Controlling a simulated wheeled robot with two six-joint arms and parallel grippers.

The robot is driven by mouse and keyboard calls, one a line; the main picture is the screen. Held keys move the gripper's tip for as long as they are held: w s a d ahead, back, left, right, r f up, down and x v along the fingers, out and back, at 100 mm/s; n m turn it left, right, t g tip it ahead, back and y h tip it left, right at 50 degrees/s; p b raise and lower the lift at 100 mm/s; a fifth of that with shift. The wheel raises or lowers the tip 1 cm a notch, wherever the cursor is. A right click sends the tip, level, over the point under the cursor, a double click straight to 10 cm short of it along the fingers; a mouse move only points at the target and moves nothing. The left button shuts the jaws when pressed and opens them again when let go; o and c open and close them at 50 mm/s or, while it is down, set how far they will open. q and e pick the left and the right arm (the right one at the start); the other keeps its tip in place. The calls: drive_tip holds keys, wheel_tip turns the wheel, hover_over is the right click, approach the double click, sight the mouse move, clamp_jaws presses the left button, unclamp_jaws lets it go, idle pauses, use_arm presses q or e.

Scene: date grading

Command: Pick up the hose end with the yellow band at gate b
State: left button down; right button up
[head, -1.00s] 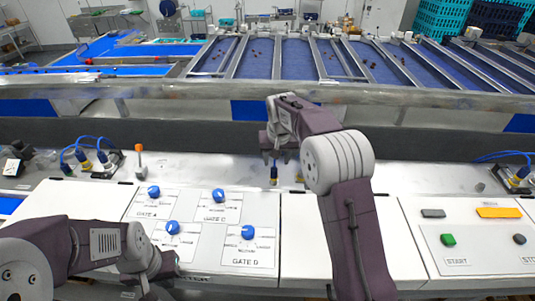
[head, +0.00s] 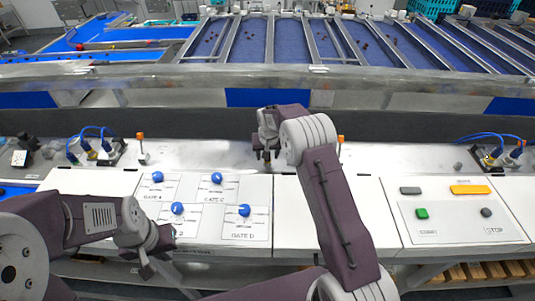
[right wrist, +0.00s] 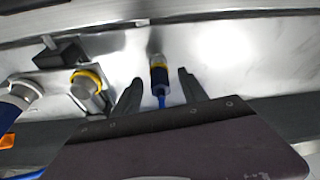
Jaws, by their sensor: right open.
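My right gripper (right wrist: 158,90) is open, one finger on each side of the hose end, with gaps visible. In the head view my right gripper (head: 267,155) is low over the bench's back strip, largely covering the hose end. My left gripper (head: 147,268) hangs in front of the panel at lower left; its jaw opening is unclear. No gate b label is readable.
A yellow-ringed fitting (right wrist: 89,82) and a grey fitting (right wrist: 24,90) stand left of the right gripper. Blue-hosed connectors (head: 95,150) sit at back left, others (head: 492,157) at right. The gate-knob panel (head: 200,240) and the button panel (head: 455,215) lie in front.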

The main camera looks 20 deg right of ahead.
drive_tip(key=shift+w+f, duration=0.15)
drive_tip(key=shift+f, duration=0.05)
drive_tip(key=shift+c, duration=0.5)
drive_tip(key=shift+w, duration=0.1)
clamp_jaws()
use_arm(q)
drive_tip(key=shift+w+f, duration=0.15)
drive_tip(key=shift+w, duration=0.05)
use_arm(e)
drive_tip(key=shift+r, duration=0.1)
use_arm(q)
drive_tip(key=shift+f, duration=0.1)
